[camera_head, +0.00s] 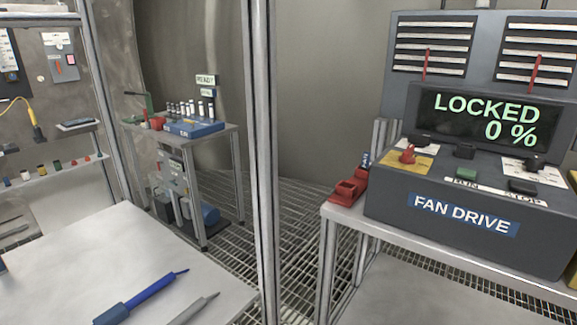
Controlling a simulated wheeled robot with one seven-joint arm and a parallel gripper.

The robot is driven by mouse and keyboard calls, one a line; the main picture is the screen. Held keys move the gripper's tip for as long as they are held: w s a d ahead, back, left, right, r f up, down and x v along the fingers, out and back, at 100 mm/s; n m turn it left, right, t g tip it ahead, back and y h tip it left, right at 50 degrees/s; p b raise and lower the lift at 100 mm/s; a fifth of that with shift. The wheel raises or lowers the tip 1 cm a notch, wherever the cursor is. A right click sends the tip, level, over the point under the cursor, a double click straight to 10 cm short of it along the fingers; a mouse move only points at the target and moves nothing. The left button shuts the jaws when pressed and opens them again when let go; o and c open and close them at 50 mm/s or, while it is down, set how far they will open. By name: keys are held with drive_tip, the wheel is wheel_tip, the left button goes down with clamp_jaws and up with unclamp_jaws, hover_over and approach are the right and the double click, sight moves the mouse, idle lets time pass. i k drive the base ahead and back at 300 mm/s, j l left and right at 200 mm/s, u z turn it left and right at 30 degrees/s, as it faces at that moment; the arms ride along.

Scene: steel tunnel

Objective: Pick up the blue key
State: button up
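I cannot make out a blue key for certain. A small blue piece with white marks (365,159) stands by the red blocks (347,190) at the left end of the fan drive table; it is too small to tell whether it is a key or a label. A long blue tool (142,297) with a thin dark tip lies on the pale near table at the bottom left. My gripper is not in view.
The fan drive box (455,212) sits on a metal table at right; its screen (478,118) reads LOCKED 0 %. A grey tool (195,308) lies on the near table (80,255). A steel post (262,150) stands mid-view. Behind is a small table with a blue rack (194,129). Grating floor (300,225) lies between.

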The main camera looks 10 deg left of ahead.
sight(366, 154)
drive_tip(key=u, duration=0.15)
drive_tip(key=i+u, duration=0.3)
drive_tip(key=i+l+u, duration=0.1)
drive_tip(key=i+u, duration=0.15)
drive_tip(key=i, duration=0.3)
